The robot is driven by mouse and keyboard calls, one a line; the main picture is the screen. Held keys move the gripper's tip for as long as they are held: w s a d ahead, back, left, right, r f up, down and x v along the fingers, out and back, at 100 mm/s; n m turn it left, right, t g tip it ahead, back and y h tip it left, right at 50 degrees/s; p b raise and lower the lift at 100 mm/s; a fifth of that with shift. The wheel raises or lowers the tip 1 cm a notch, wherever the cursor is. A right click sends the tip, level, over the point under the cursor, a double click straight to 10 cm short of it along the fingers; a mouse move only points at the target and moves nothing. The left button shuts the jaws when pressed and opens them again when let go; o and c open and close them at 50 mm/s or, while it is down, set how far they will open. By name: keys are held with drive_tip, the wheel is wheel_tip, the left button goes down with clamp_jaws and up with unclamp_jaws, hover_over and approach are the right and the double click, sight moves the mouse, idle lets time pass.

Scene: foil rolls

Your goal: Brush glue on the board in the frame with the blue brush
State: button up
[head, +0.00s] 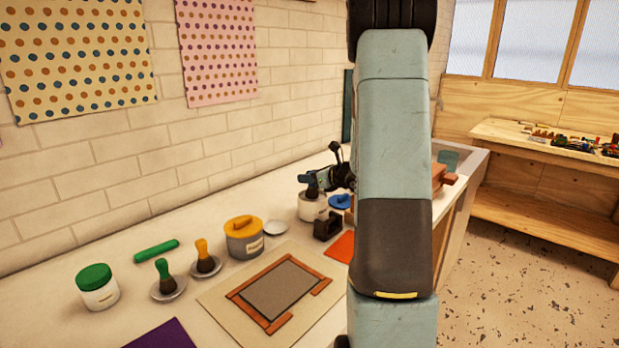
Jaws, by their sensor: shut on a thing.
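The grey board (279,291) lies flat inside a reddish-brown wooden frame (238,295), on a beige sheet (215,298). My gripper (316,184) is shut on the blue brush (312,191) above an open white pot (312,209). The brush's dark lower part points down at the pot's mouth. I cannot tell whether its bristles are inside. A blue lid (341,201) lies right of the pot. My arm hides what is behind it on the right.
A green brush (163,270) and a yellow brush (203,253) stand on saucers. An empty saucer (276,228), yellow-lidded pot (243,243), green-lidded jar (98,292), green roll (156,250), black object (327,227) and orange sheet (341,246) share the table. A brick wall runs behind.

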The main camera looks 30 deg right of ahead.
drive_tip(key=shift+f, duration=0.55)
idle(1.8)
drive_tip(key=shift+r, duration=3.55)
